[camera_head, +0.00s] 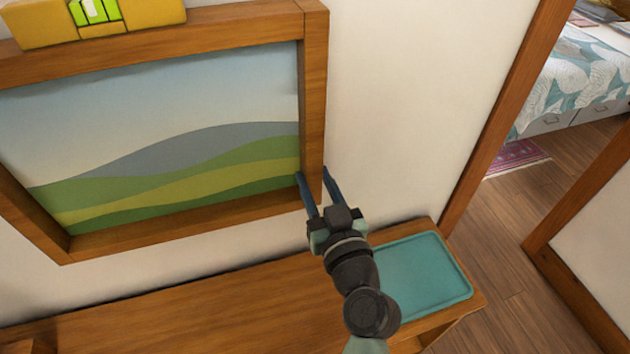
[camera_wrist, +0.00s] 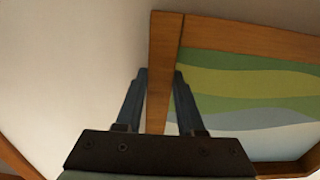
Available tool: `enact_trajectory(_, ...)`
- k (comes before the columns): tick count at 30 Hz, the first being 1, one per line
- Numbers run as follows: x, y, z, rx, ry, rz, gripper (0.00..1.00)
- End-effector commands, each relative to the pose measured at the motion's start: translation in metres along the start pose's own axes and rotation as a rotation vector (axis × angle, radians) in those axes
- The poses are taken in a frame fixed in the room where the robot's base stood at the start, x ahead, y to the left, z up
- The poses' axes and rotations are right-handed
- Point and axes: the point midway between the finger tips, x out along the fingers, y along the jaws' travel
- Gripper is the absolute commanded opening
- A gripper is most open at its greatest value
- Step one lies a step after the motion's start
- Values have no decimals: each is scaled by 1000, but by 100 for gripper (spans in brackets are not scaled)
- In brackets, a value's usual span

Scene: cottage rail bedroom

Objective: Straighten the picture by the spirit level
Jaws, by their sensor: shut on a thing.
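The picture (camera_head: 313,80) hangs on the wall in a brown wooden frame and shows green hills under a pale sky. A yellow spirit level (camera_head: 50,33) with a bright green vial (camera_head: 95,10) sits on the frame's top rail. Its top is cut off by the view's edge, and I cannot read the bubble surely. My gripper (camera_head: 312,172) is shut on the frame's right side rail near the lower corner, one finger on each side. The wrist view shows the rail (camera_wrist: 166,45) between the fingers of my gripper (camera_wrist: 160,74). I cannot tell the frame's tilt surely.
A wooden shelf or table top (camera_head: 180,305) runs along the wall below the picture. A teal tray (camera_head: 430,270) lies at its right end, partly behind my arm. To the right are a wooden door frame (camera_head: 500,110), open floor (camera_head: 500,230) and a bed (camera_head: 590,70).

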Motion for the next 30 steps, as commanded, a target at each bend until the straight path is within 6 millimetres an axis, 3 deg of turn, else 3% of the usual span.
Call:
enact_trajectory(13,0,4,-3,-16,-1,1,0)
enact_trajectory(14,0,4,-3,-16,-1,1,39)
enact_trajectory(18,0,4,-3,-15,-1,1,64)
enact_trajectory(30,-4,4,-2,-14,0,2,68)
